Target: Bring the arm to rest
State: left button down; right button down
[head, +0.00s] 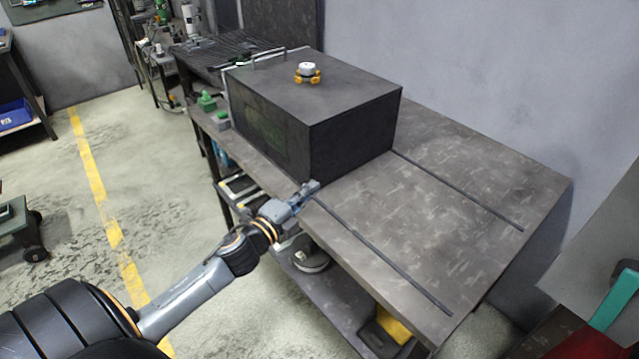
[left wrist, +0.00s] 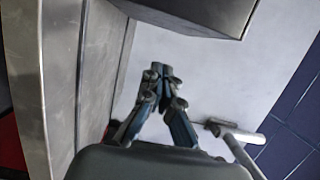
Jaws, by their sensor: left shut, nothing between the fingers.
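My left arm reaches in from the lower left in the head view. Its gripper (head: 311,187) is at the front edge of the workbench (head: 470,200), close to the near lower corner of a large dark box (head: 350,135). In the left wrist view the fingers of my left gripper (left wrist: 161,72) are together at the tips, with nothing between them. Whether the gripper touches the box or bench cannot be told. My right gripper is in neither view.
A yellow-and-white knob-like part (head: 307,73) sits on top of the box. Two dark rails (head: 385,257) run along the bench top, which is otherwise clear at right. Small green parts (head: 207,101) stand left of the box. A shelf below holds several items.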

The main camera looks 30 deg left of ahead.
pick_arm(q)
jog(key=shift+s+a, duration=0.1)
jog(key=shift+s, duration=1.15)
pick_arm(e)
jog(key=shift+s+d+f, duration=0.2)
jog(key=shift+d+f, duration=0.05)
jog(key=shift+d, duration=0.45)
